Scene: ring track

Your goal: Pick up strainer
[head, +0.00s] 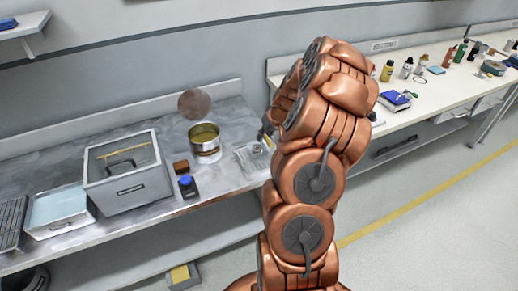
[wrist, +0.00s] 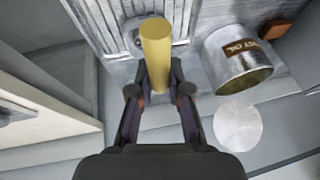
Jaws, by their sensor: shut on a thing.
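A plain yellow cylinder (wrist: 157,45) stands out between the fingertips of my gripper (wrist: 159,88) in the wrist view. The fingers are shut on its lower end. It may be the strainer, but no mesh shows on it. In the head view my gripper (head: 266,134) is mostly hidden behind my copper-coloured arm, above the right end of the grey bench (head: 225,172). A small yellow patch shows beside it there.
An open metal can (head: 205,143) stands on the bench; it also shows in the wrist view (wrist: 232,65). A round disc (head: 194,104) is behind it. A dark bottle (head: 187,188), a brown block (head: 181,167) and a lidded grey box (head: 128,178) stand left.

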